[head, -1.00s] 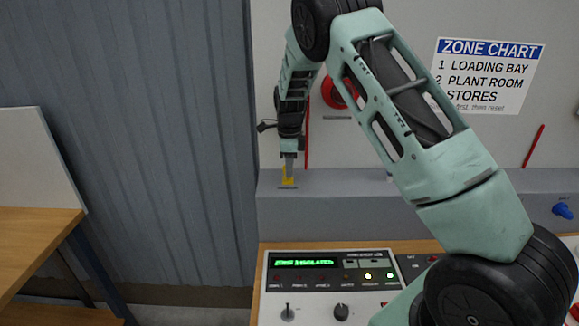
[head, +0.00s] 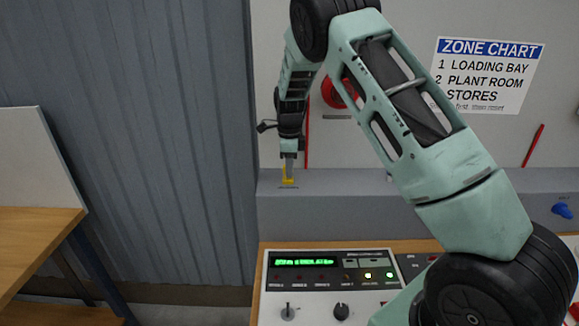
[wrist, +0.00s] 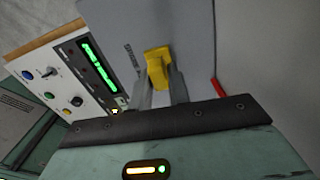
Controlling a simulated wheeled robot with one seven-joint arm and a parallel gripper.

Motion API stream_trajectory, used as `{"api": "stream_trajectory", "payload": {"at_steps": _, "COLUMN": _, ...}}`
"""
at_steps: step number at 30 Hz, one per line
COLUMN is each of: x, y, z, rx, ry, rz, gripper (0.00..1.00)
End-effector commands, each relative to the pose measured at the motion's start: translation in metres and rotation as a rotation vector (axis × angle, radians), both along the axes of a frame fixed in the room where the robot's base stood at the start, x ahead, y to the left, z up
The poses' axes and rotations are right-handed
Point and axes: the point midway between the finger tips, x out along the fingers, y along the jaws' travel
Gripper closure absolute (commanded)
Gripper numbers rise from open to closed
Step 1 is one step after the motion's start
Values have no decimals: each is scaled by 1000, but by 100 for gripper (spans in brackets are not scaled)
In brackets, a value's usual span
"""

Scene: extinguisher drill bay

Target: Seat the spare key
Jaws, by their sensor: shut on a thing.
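A yellow key (head: 288,181) is at the top of the grey ledge, just above a small dark marking on it. My gripper (head: 289,163) points down and is shut on the key. In the wrist view the yellow key (wrist: 158,66) sits between the two grey fingers (wrist: 160,90), and its far end lies close to the grey ledge surface. A slot for the key cannot be made out, and I cannot tell whether the key's tip is in anything.
The grey ledge (head: 330,215) runs along the back wall. Below it stands a control panel (head: 330,285) with a lit green display, knobs and lamps. A red rod (head: 307,135) stands close right of my gripper. A blue knob (head: 562,211) is at far right.

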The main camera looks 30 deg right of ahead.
Motion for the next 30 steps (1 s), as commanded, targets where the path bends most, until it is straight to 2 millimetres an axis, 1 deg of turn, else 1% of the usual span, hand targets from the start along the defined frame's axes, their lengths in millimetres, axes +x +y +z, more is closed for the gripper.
{"api": "stream_trajectory", "payload": {"at_steps": 24, "x": 0, "y": 0, "z": -12, "rx": 0, "ry": 0, "rz": 0, "gripper": 100}}
{"api": "stream_trajectory", "payload": {"at_steps": 30, "x": 0, "y": 0, "z": -12, "rx": 0, "ry": 0, "rz": 0, "gripper": 100}}
